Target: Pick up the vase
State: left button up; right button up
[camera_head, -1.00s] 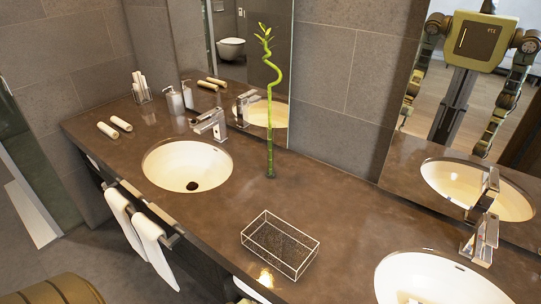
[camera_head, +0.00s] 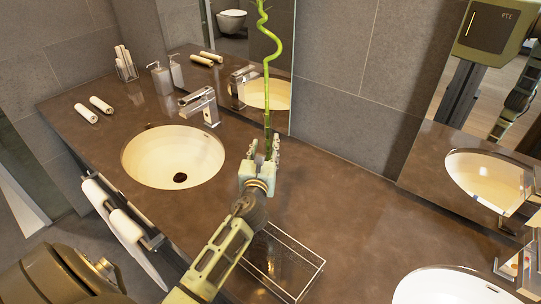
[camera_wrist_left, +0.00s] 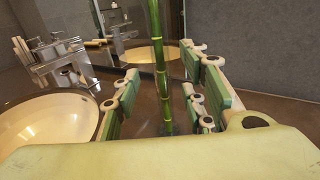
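A tall green bamboo stalk with a spiral top (camera_head: 267,60) stands upright on the counter; any clear vase around its lower part is hard to make out. It also shows in the left wrist view (camera_wrist_left: 158,50). My left gripper (camera_head: 263,158) is in front of the stalk's lower part and hides its base in the head view. In the left wrist view the left gripper (camera_wrist_left: 164,88) is open, with the stalk between its two fingers and gaps on both sides. My right gripper is not in view.
A clear box (camera_head: 305,250) lies under my left forearm. The left basin (camera_head: 165,160) and its faucet (camera_head: 200,104) are left of the gripper; a second basin (camera_head: 440,290) is at the lower right. The mirror (camera_head: 225,45) is close behind.

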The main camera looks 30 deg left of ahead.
aim_at(267, 136)
pick_arm(q)
jog(key=shift+w+r, duration=0.1)
jog(key=shift+r, duration=0.15)
jog(key=shift+w+r, duration=0.1)
jog(key=shift+r, duration=0.5)
jog(key=shift+w+a+f+p, duration=0.15)
jog(key=shift+w+a, duration=0.05)
jog(key=shift+w, duration=0.25)
jog(key=shift+w+a+f+p, duration=0.1)
jog(key=shift+w+a+p, duration=0.05)
jog(key=shift+w, duration=0.25)
jog(key=x, duration=0.2)
jog(key=shift+w+a+f, duration=0.2)
jog(key=shift+w+f, duration=0.05)
jog(key=shift+w, duration=0.1)
jog(key=shift+w+a, duration=0.2)
jog(key=shift+w, duration=0.35)
jog(key=shift+a, duration=0.1)
jog(key=shift+c, duration=0.9)
jog(key=c, duration=0.7)
grip_shut()
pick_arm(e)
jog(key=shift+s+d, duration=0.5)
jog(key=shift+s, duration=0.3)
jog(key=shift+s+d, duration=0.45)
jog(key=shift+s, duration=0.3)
